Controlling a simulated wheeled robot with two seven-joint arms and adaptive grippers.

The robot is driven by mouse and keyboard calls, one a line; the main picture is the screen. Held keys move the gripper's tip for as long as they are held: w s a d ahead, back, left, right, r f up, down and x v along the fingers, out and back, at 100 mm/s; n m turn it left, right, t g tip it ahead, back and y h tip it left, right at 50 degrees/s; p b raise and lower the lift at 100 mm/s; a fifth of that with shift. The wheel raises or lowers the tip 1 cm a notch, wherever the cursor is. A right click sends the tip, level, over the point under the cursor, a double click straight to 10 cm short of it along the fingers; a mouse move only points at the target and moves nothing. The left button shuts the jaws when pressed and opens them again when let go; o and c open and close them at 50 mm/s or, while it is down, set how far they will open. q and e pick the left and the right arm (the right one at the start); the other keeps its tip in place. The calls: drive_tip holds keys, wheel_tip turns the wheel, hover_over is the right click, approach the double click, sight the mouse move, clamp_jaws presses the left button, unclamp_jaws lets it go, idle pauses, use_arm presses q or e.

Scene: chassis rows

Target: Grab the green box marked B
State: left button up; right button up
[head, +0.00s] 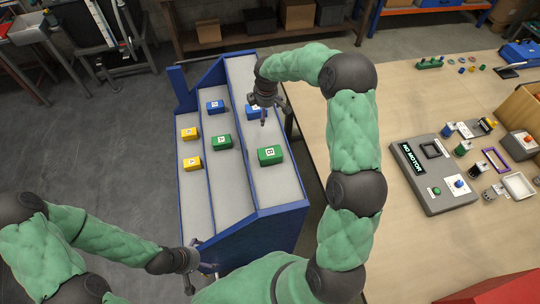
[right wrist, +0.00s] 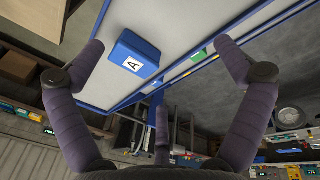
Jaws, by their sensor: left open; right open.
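A green box (head: 270,158) on the right lane of the blue-walled rack (head: 250,240) has a white label that seems to read B. A second green box (head: 222,144) is on the middle lane; its label is too small to read. My right gripper (head: 265,112) is open and empty over the right lane, beyond the labelled green box. It is beside a blue box (head: 251,109) that it partly hides. In the right wrist view this blue box (right wrist: 135,57) is marked A, between the spread fingers. My left gripper (head: 202,279) is open and empty by the rack's near left end.
Another blue box (head: 215,106) is on the middle lane. Two yellow boxes, one (head: 190,133) beyond the other (head: 193,164), are on the left lane. A wooden table (head: 385,95) with a grey panel (head: 440,175) and small parts is at the right.

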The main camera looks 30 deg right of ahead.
drive_tip(key=s+m, duration=0.1)
drive_tip(key=m, duration=0.2)
drive_tip(key=m+g, duration=0.2)
drive_tip(key=m, duration=2.3)
hover_over(271, 155)
drive_tip(key=w, duration=0.2)
drive_tip(key=shift+w+d+f, duration=0.2)
drive_tip(key=shift+d+f, duration=0.25)
drive_tip(key=shift+f, duration=0.15)
drive_tip(key=m, duration=0.1)
drive_tip(key=s+m, duration=0.1)
drive_tip(key=m, duration=0.2)
drive_tip(key=shift+s+a+f, duration=0.1)
drive_tip(key=shift+s+a, duration=0.1)
drive_tip(key=shift+s, duration=0.05)
drive_tip(key=shift+f, duration=0.15)
wheel_tip(271, 155, down, 6)
drive_tip(key=shift+r, duration=0.25)
drive_tip(key=f, duration=0.1)
drive_tip(key=f+p, duration=0.1)
drive_tip(key=f, duration=0.2)
drive_tip(key=shift+s+a, duration=0.25)
drive_tip(key=shift+s, duration=0.1)
drive_tip(key=shift+f, duration=0.55)
drive_tip(key=c, duration=1.4)
